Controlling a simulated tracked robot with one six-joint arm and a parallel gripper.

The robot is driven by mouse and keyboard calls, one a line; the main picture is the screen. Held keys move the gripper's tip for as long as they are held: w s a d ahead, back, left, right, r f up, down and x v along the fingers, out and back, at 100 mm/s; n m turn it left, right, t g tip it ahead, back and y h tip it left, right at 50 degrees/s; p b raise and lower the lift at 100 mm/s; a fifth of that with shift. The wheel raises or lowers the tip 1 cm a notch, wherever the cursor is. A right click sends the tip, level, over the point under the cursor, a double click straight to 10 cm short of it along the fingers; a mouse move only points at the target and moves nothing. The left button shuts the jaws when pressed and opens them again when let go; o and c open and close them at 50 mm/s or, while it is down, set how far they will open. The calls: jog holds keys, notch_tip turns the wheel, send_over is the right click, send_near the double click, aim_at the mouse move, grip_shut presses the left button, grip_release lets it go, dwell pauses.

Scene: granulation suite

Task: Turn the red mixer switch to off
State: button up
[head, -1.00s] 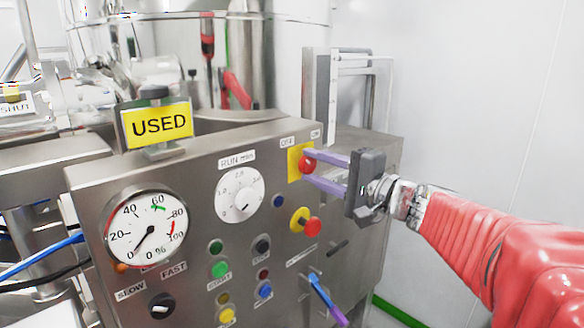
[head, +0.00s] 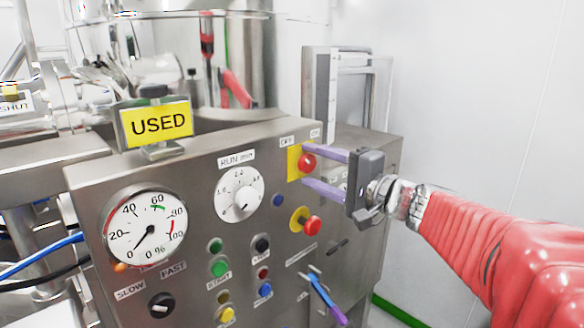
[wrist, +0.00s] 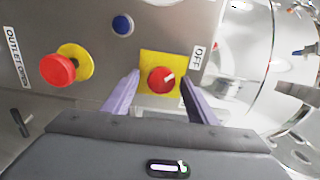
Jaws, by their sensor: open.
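The red mixer switch (head: 307,162) is a round knob on a yellow plate on the steel panel's upper right. In the wrist view the red knob (wrist: 158,83) carries a white pointer mark aimed right and slightly up, roughly toward the OFF label (wrist: 198,58). My gripper (head: 311,169) is open at the switch, with one purple finger on each side of the knob. In the wrist view gaps show between the knob and both fingers.
A red mushroom button (head: 312,226) on a yellow collar is just below my gripper. A blue-purple lever (head: 325,296) sticks out lower down. A yellow USED sign (head: 158,124) stands on the panel top. A white wall is to the right.

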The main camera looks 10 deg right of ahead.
jog(key=v, duration=1.3)
jog(key=shift+s+d, duration=0.25)
jog(key=shift+s, duration=0.1)
jog(key=shift+a+f, duration=0.1)
